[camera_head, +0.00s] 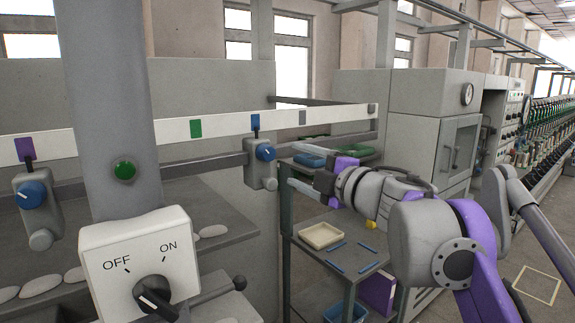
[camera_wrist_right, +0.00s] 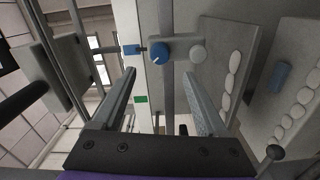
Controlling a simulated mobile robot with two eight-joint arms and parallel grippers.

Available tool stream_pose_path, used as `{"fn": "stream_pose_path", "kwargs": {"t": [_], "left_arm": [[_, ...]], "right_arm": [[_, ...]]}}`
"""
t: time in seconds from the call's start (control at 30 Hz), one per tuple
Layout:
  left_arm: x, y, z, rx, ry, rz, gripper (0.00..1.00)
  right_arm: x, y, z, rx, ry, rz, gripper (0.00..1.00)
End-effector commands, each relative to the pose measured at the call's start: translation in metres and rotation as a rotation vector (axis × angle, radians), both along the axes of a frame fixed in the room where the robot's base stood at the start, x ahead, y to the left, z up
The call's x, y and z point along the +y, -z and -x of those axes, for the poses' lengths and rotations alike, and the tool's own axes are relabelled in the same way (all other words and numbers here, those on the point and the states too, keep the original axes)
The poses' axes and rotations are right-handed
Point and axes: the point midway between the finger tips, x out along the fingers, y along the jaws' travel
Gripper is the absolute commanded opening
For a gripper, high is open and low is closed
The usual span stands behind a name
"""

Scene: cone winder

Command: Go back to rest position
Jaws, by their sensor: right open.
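My right gripper (camera_head: 293,172) reaches in from the right in the head view, its fingers pointing left. It is open and empty, with a clear gap between it and the blue knob (camera_head: 265,152) on the rail. In the right wrist view the two fingers of my right gripper (camera_wrist_right: 159,74) are spread wide with nothing between them. The blue knob shows there too (camera_wrist_right: 160,52), beyond the fingertips. My left gripper is not in view.
A white OFF/ON switch box (camera_head: 140,262) stands close in front at lower left. Another blue knob (camera_head: 31,195) is at far left. A shelf rack with a cream tray (camera_head: 321,236) stands below my right arm. A grey cabinet (camera_head: 430,100) is behind it.

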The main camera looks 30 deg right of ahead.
Motion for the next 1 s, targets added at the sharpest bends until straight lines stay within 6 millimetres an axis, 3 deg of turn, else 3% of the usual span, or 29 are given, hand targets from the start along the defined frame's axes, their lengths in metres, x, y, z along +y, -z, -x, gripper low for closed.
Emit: {"fn": "stream_pose_path", "kwargs": {"t": [0.2,0.63,0.77,0.87,0.97,1.0], "left_arm": [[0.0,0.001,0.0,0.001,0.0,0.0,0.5],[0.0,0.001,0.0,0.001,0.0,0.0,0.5],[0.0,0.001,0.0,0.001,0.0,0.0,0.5],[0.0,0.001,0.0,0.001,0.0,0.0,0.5],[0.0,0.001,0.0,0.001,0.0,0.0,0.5],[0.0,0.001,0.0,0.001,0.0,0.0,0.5]], "right_arm": [[-0.001,-0.001,0.008,0.0,0.0,0.0,0.76],[-0.001,0.0,0.007,-0.001,0.002,-0.002,0.76],[-0.005,0.008,0.004,-0.025,0.059,-0.063,0.76],[-0.015,0.033,0.001,-0.048,0.176,-0.198,0.76],[-0.025,0.086,0.007,-0.027,0.336,-0.403,0.76],[-0.027,0.116,0.013,0.001,0.401,-0.493,0.76]]}}
